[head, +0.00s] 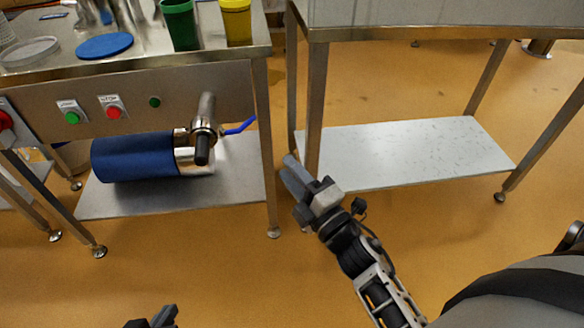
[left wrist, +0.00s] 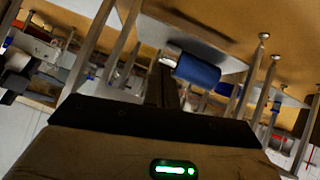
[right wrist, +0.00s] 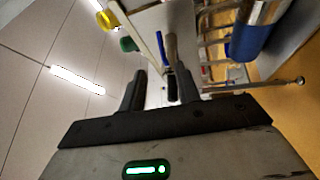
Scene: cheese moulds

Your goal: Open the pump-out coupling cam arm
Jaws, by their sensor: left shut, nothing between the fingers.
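The pump-out coupling (head: 205,130) is a metal fitting at the right end of the blue pump cylinder (head: 132,157), under the left table. A grey lever (head: 207,105) stands up from it, and a dark round end (head: 202,155) faces me; I cannot tell for certain which part is the cam arm. A blue handle (head: 240,126) sticks out to its right. My right gripper (head: 291,172) is open and empty, to the right of the coupling and apart from it. The right wrist view shows the blue handle (right wrist: 161,50) beyond its fingers. My left gripper (head: 163,318) is shut and empty, low at the bottom edge.
Green and red buttons (head: 113,112) sit on the left table's front panel. Green (head: 180,25) and yellow (head: 236,22) cups stand on its top. Table legs (head: 265,150) stand between the coupling and my right gripper. Floor in front is clear.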

